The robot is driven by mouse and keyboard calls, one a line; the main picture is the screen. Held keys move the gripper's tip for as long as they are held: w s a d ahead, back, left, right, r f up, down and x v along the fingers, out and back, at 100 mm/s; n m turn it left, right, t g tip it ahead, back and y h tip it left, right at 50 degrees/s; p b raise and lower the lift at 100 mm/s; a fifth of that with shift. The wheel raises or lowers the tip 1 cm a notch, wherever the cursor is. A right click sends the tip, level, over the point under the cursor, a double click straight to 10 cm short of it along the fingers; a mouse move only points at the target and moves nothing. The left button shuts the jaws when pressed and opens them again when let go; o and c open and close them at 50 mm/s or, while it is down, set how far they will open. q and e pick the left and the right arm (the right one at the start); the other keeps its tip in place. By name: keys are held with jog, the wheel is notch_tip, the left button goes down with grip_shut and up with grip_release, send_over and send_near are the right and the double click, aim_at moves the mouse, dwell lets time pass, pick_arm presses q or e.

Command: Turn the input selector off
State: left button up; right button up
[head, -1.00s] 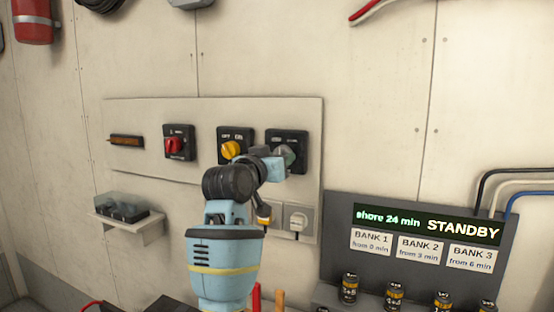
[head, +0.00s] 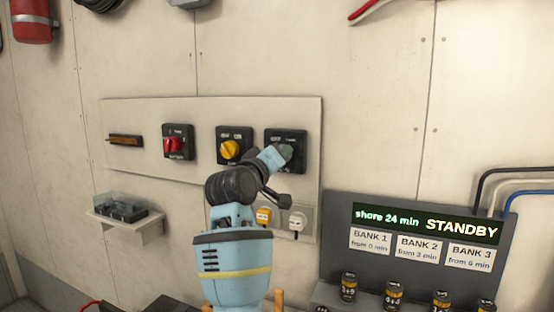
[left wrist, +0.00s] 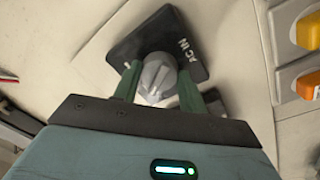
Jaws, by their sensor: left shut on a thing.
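The selector marked AC IN is a dark square plate (left wrist: 137,40) with a grey knob (left wrist: 157,76). In the left wrist view my left gripper (left wrist: 158,88) has its two green fingers on either side of the knob, shut on it. In the head view this dark plate (head: 300,137) is the rightmost on the panel, and my left gripper (head: 281,154) covers most of the knob. The plate looks tilted in the left wrist view. The knob's exact setting cannot be read. My right gripper is not in view.
A yellow-knob switch (head: 230,149) and a red-knob switch (head: 172,145) sit left on the same pale panel (head: 205,108). Sockets with plugs (head: 297,222) are below. A small wall shelf (head: 135,226) is at left. The STANDBY display (head: 427,221) stands lower right, with batteries before it.

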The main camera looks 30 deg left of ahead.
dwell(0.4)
pick_arm(q)
jog(key=o, duration=1)
jog(key=shift+c, duration=0.2)
jog(key=s, duration=0.7)
jog(key=shift+s+f, duration=0.25)
jog(key=shift+s, duration=0.15)
jog(key=shift+d, duration=0.1)
